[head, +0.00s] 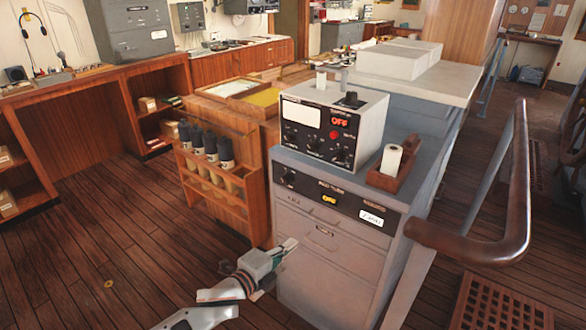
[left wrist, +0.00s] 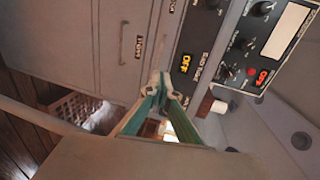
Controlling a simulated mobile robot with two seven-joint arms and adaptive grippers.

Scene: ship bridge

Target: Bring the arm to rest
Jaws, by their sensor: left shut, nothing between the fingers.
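My left gripper (head: 286,247) is low in the middle of the head view, in front of the grey console cabinet (head: 318,275). Its arm comes up from the bottom edge. In the left wrist view its fingers (left wrist: 165,82) meet at the tips, shut and empty, with the cabinet's drawer front (left wrist: 100,45) behind them. I cannot tell whether the fingertips touch the cabinet. My right gripper is in neither view.
A white control box (head: 330,125) and a wooden holder with a paper roll (head: 391,160) stand on the cabinet. A brown handrail (head: 485,248) curves at the right. A wooden rack of dark rolls (head: 215,175) stands left. Plank floor (head: 110,240) is open at lower left.

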